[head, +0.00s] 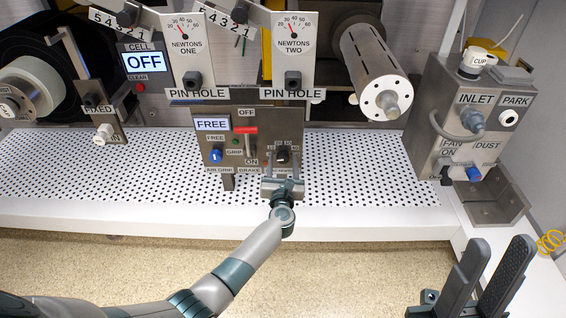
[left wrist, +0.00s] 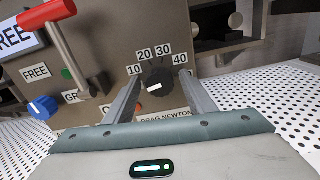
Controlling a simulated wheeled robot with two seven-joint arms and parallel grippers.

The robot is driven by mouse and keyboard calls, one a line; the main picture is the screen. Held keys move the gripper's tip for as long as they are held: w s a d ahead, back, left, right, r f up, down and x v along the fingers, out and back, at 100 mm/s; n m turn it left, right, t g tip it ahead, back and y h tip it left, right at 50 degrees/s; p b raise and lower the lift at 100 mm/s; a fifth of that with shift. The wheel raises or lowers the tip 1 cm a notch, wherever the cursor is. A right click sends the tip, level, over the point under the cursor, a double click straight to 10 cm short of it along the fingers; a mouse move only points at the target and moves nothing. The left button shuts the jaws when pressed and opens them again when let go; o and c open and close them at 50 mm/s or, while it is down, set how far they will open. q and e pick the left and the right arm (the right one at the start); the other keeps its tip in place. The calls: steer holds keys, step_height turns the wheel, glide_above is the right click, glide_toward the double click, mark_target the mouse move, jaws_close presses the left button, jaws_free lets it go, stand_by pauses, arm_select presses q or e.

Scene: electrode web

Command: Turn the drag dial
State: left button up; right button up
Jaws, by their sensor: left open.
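The drag dial (head: 283,155) is a round black knob on the front of the grey control box. In the left wrist view the dial (left wrist: 158,79) has a white mark on its face and labels 10, 20, 30 and 40 around its top. Its lower label, partly hidden by my gripper, reads drag newtons. My left gripper (head: 283,168) is open in front of the dial, with one finger to each side of it. I cannot tell whether the fingers touch it. My right gripper (head: 499,246) is open and empty at the lower right, far from the dial.
Left of the dial are a red brake lever (left wrist: 60,45) and a blue air grip knob (left wrist: 42,107). A FREE display (head: 212,124) sits above that knob. Newton gauges (head: 186,42) stand above the box. The perforated white shelf (head: 360,170) is mostly clear.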

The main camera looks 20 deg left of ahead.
arm_select(q)
steer(key=shift+c, duration=0.5)
steer(key=c, duration=0.9)
steer(key=shift+c, duration=0.2)
